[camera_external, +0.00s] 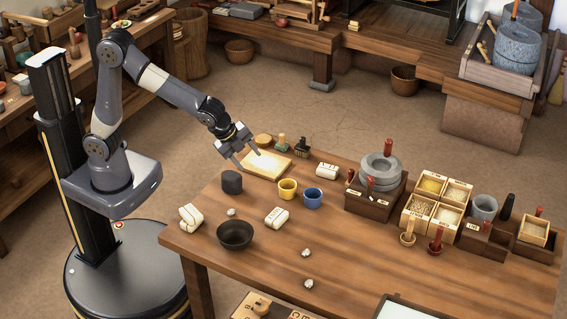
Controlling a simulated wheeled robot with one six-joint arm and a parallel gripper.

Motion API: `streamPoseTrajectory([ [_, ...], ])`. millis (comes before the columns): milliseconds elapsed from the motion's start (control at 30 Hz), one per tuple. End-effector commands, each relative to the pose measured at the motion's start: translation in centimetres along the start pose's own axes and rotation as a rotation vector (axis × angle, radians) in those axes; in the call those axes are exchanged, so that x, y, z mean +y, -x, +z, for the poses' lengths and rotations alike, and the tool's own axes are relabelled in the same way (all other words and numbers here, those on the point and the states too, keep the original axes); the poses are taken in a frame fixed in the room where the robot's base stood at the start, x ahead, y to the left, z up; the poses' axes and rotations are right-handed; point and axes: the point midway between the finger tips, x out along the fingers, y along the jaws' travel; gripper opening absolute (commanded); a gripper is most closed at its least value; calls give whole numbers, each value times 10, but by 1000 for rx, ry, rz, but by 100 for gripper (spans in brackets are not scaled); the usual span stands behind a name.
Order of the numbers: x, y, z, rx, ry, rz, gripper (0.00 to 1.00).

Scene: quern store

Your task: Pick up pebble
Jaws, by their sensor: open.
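Small pale, speckled lumps that look like pebbles lie on the wooden table (365,260). One pebble (231,212) is at the left, just above a black bowl. A second pebble (306,252) is near the middle front, and a third pebble (309,283) is close to the front edge. My gripper (248,161) is open and empty over the table's far left part, beside a pale board. It is well away from all three pebbles. Its exact height above the table is hard to tell.
A quern stone (380,167) and compartment boxes (418,208) fill the right. The middle front is mostly clear.

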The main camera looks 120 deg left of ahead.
Motion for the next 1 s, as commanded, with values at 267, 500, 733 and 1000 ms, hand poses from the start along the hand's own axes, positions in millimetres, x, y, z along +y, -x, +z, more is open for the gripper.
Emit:
streamPoseTrajectory([
  [267, 70, 19, -59, -189, 421, 359, 51],
  [500, 96, 17, -69, -256, 507, 445, 51],
  [733, 112, -15, -64, -255, 506, 443, 51],
  [1000, 122, -35, -57, -256, 505, 442, 51],
])
